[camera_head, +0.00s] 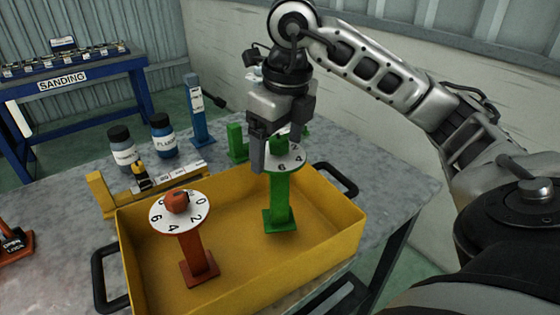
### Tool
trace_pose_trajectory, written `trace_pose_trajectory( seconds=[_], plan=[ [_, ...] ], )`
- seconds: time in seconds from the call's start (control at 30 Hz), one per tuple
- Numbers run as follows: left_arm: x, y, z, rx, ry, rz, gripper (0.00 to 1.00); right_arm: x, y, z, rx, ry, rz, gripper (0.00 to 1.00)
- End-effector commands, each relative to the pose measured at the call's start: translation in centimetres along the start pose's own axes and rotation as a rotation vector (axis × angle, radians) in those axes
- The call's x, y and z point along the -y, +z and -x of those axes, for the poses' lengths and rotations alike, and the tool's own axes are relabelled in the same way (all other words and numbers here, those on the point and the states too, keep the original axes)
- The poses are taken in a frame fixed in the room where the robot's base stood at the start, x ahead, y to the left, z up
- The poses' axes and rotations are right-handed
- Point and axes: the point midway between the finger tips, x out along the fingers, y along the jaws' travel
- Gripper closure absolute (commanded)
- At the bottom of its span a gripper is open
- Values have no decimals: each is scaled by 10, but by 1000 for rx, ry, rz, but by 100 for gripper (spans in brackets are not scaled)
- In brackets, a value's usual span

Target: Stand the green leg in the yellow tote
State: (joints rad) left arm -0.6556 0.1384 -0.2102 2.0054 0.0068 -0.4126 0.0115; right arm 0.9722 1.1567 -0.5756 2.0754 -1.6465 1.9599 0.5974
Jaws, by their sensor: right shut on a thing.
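The green leg (280,197) is upright inside the yellow tote (335,262), toward its back right part. It has a square foot and a white numbered dial near its top. Its foot looks to be at or just above the tote floor; I cannot tell if it touches. My right gripper (272,150) points down from above and is shut on the top of the green leg, its fingers partly hiding the knob. My left gripper is not in view.
A red leg (193,245) with a numbered dial stands in the tote's left part. A red piece (14,243) is at far left. The tote's front right floor is clear.

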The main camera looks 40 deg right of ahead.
Motion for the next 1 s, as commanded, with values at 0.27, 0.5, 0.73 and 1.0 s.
trace_pose_trajectory(
  seconds=[0.27,0.5,0.73,1.0],
  plan=[
    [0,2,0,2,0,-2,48,7,-2,-30,-2,-2,-1,68],
    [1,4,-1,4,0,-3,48,6,-3,-38,2,-1,1,68],
    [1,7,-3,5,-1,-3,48,6,-3,-41,1,-1,0,68],
    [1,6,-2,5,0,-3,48,6,-4,-41,-1,-1,0,0]
  ],
)
